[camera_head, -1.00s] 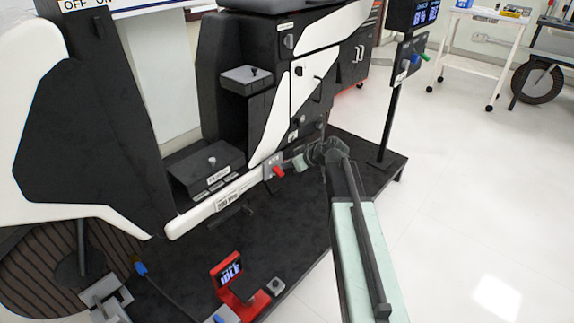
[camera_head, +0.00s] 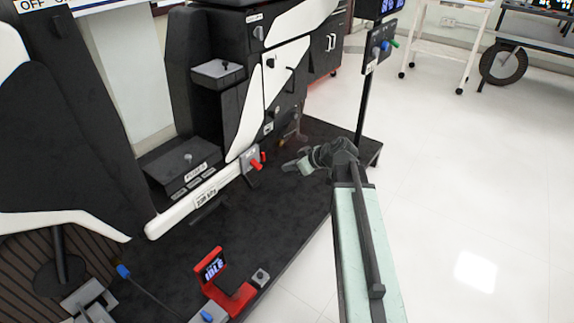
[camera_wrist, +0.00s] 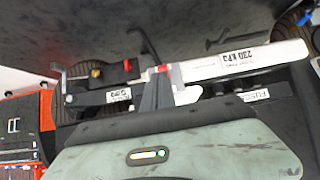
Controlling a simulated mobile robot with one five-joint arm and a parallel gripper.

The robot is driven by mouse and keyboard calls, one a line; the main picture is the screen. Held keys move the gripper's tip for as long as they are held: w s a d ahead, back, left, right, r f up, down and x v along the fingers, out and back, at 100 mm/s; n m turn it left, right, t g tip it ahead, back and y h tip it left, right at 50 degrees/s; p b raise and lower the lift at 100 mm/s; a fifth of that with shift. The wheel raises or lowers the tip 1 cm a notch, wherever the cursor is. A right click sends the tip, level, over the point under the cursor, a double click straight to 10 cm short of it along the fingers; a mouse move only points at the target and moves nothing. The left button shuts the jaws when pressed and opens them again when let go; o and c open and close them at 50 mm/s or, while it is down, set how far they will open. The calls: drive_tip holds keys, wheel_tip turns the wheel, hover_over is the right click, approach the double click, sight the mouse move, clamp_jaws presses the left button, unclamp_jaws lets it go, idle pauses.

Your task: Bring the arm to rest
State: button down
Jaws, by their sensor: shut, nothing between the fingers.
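My arm reaches up from the bottom right of the head view, and my gripper (camera_head: 290,167) points left above the black platform. Its jaws are shut and empty. The red-handled lever (camera_head: 256,163) on the chassis rig is a little left of the fingertips, with a gap in the picture between them. In the wrist view my grey gripper (camera_wrist: 158,92) stands in front of the white bar (camera_wrist: 240,62) marked 230 kPa. The finger details are small and partly hidden.
The black platform (camera_head: 265,225) carries a red stand with an IDLE screen (camera_head: 215,266). A post with a control box (camera_head: 380,48) rises at the platform's right end. A white cart (camera_head: 448,35) stands behind. White floor (camera_head: 480,190) on the right is clear.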

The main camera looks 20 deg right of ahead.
drive_tip(key=s+a+r+n+g+p, duration=0.1)
drive_tip(key=s+a+g+p, duration=0.15)
drive_tip(key=a, duration=0.45)
drive_tip(key=s+a+r+n+g+p, duration=0.1)
drive_tip(key=s+a+p, duration=0.25)
drive_tip(key=a, duration=0.45)
drive_tip(key=s+d+f+m+g+h, duration=0.4)
drive_tip(key=s+d+m+g+h, duration=0.25)
drive_tip(key=s, duration=0.45)
wheel_tip(320, 180, up, 38)
drive_tip(key=m+t+p, duration=0.1)
drive_tip(key=m+p, duration=0.1)
drive_tip(key=p, duration=3.7)
drive_tip(key=shift+w+m+t, duration=0.2)
drive_tip(key=shift+m+t, duration=0.15)
drive_tip(key=shift+t, duration=0.05)
drive_tip(key=shift+a+y, duration=0.1)
drive_tip(key=shift+y, duration=0.15)
